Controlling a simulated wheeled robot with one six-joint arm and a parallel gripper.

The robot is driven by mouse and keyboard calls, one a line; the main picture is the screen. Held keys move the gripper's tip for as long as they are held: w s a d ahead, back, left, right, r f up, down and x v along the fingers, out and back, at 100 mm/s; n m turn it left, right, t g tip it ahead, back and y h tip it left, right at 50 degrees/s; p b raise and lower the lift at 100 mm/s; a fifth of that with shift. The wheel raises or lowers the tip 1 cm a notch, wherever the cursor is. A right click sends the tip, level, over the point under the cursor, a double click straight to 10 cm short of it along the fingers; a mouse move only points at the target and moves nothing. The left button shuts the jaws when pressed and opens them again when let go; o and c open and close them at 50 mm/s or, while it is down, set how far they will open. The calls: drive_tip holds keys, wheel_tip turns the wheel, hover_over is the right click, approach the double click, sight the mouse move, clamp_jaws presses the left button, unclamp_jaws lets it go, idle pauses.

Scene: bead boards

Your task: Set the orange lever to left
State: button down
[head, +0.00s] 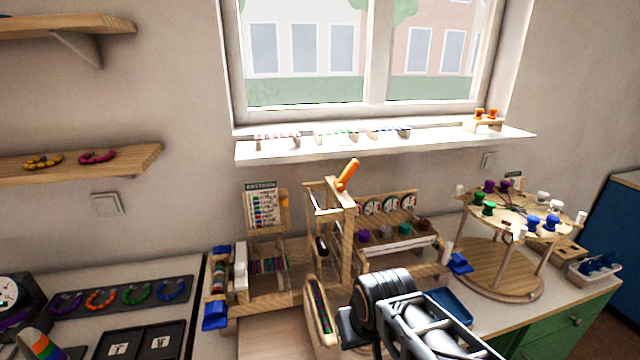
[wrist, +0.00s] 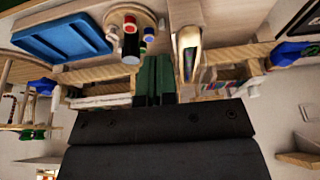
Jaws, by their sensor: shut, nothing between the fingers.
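The orange lever (head: 348,174) stands on top of the upright wooden frame (head: 345,235) in the head view. It leans up and to the right. My gripper (wrist: 155,80) shows in the wrist view with its two dark fingers together and nothing between them. In the head view the black end of my arm is low and to the right of the frame, well below the lever and apart from it. The fingertips cannot be made out there. The lever does not show in the wrist view.
A round wooden stand (head: 497,262) with coloured knobs is at the right. A boat-shaped shuttle (head: 320,310) lies in front of the frame. A blue tray (head: 447,307) lies behind my arm. The window sill (head: 380,148) is behind the lever. The space above the frame is clear.

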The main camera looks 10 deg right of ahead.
drive_tip(key=shift+a, duration=0.25)
drive_tip(key=shift+w, duration=0.1)
drive_tip(key=w+d+f+m+y, duration=0.1)
drive_tip(key=w+d+m+y, duration=0.1)
drive_tip(key=w+m+y, duration=0.1)
drive_tip(key=w+d+f+m+y, duration=0.1)
drive_tip(key=w+d+m+y, duration=0.2)
drive_tip(key=w+m, duration=0.1)
drive_tip(key=w+d+f+m+y, duration=0.1)
drive_tip(key=w+d+m+y, duration=0.1)
drive_tip(key=w+m+y, duration=0.1)
drive_tip(key=shift+w+d+f+m+p, duration=0.15)
drive_tip(key=shift+w+d+m+p, duration=0.1)
drive_tip(key=shift+w, duration=0.35)
drive_tip(key=shift+w+d+f+m+p, duration=0.15)
drive_tip(key=shift+w+m, duration=0.1)
drive_tip(key=shift+w, duration=0.3)
drive_tip(key=w+d+r+m+t+y, duration=0.4)
drive_tip(key=w+d+r+t, duration=0.6)
drive_tip(key=d+r+t, duration=0.3)
drive_tip(key=shift+r+t+y, duration=0.3)
drive_tip(key=shift+r+y, duration=0.25)
drive_tip(key=shift+y, duration=0.25)
